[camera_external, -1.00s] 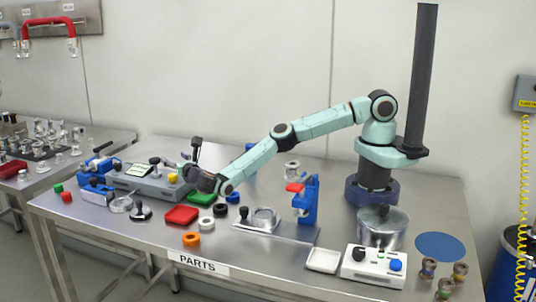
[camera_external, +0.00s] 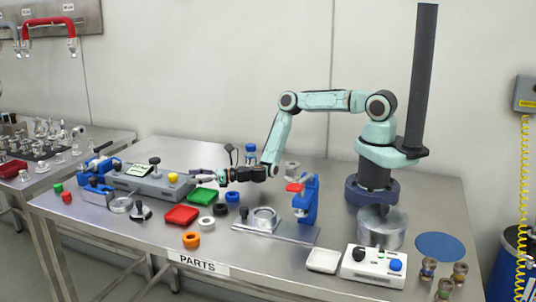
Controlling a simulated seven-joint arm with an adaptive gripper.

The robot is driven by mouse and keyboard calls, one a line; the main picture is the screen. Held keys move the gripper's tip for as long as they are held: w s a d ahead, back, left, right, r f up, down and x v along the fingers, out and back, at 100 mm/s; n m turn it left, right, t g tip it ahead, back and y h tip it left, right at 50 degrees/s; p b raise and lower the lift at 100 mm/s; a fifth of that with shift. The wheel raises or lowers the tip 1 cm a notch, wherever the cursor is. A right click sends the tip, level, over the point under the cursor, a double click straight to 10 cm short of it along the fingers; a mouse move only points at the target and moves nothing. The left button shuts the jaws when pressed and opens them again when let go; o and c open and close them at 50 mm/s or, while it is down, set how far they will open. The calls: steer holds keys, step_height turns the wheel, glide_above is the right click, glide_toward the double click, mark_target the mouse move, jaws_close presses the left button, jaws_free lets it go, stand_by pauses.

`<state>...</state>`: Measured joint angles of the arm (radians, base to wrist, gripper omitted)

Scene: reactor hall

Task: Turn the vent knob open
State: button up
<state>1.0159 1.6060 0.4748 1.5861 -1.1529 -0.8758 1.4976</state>
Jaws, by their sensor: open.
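A grey console (camera_external: 133,186) at the back left carries a black knob (camera_external: 154,161), a small green display and a yellow button (camera_external: 173,178). A white box (camera_external: 352,267) at the front right also carries a black knob (camera_external: 358,255), with a blue button (camera_external: 396,264). I cannot read a label that tells which knob is the vent knob. My gripper (camera_external: 198,175) is open and points left, just right of the console's yellow button. It appears apart from both knobs. Its fingertips are small and hard to make out here.
Green (camera_external: 203,196) and red (camera_external: 181,215) trays lie in front of my gripper, with several rings beside them. A blue stand (camera_external: 307,199) rises from a metal plate to the right. A white dish (camera_external: 323,260) sits beside the white box.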

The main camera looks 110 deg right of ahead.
mark_target(172, 174)
steer(key=x, duration=0.6)
steer(key=shift+w, duration=0.25)
steer(key=shift+c, duration=0.3)
jaws_close()
